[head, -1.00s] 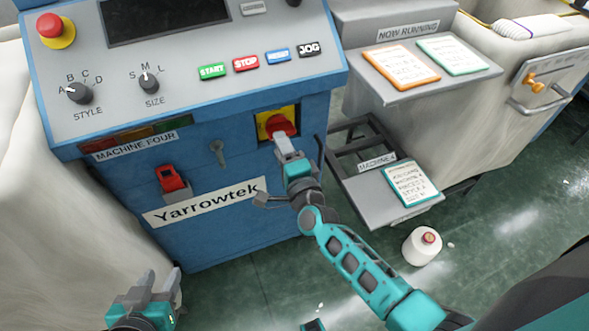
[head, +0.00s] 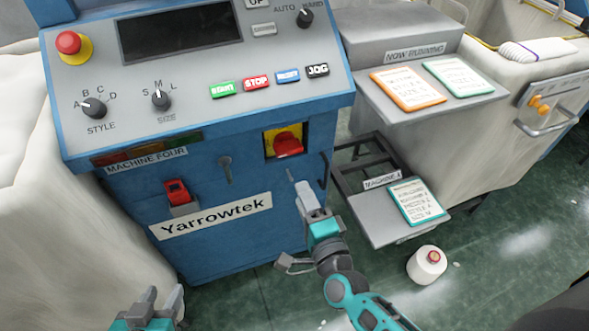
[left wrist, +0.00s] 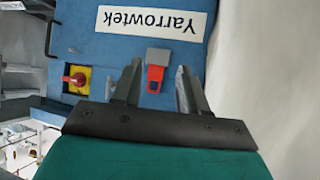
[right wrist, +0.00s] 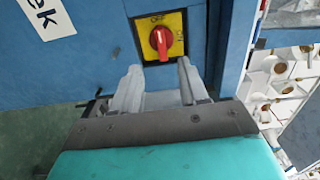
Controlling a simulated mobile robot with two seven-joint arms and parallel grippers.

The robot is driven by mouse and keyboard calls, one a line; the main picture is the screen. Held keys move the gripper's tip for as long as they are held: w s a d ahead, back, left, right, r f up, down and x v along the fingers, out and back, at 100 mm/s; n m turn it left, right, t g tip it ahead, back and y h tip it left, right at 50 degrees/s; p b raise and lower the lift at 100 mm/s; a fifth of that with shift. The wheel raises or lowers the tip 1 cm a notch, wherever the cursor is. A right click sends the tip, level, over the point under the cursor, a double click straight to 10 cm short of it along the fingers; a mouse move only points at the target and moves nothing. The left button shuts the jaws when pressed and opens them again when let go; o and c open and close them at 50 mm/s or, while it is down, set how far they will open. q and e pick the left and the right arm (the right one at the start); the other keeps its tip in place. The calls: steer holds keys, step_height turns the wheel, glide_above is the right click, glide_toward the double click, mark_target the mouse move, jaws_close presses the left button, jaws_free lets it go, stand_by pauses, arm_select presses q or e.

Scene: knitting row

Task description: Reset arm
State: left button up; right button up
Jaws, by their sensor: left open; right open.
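My right gripper (head: 300,188) is open and empty in the head view, just below the red rotary switch (head: 287,144) on its yellow plate on the blue machine front. In the right wrist view, the switch (right wrist: 160,42) is ahead of the open fingers (right wrist: 157,85), apart from them, with its handle upright in that picture. My left gripper (head: 160,300) is open and empty at the lower left of the head view. In the left wrist view, its fingers (left wrist: 158,85) point towards the machine front, with a red latch-like part (left wrist: 155,77) visible between them.
The blue machine's control panel (head: 200,75) overhangs above both grippers. A shelf (head: 375,225) with a teal-framed card stands right of my right arm. A pale cloth-like mass (head: 45,220) is at the left.

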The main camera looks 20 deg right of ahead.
arm_select(q)
steer(key=r+p, duration=0.1)
steer(key=a+r+p, duration=0.1)
steer(key=p, duration=0.1)
steer(key=r+p, duration=0.1)
steer(key=p, duration=0.1)
steer(key=shift+s+a+y, duration=0.4)
arm_select(e)
steer(key=s+d+n+g, duration=0.1)
steer(key=s+n+g, duration=0.2)
steer(key=n, duration=0.7)
steer(key=s+d+f+n+g+y, duration=0.1)
steer(key=s+d+n+g, duration=0.1)
steer(key=s+n+g, duration=0.2)
steer(key=s+n, duration=0.3)
steer(key=n, duration=0.3)
steer(key=shift+s+f, duration=0.2)
arm_select(q)
steer(key=shift+s+d, duration=0.1)
steer(key=shift+d, duration=0.05)
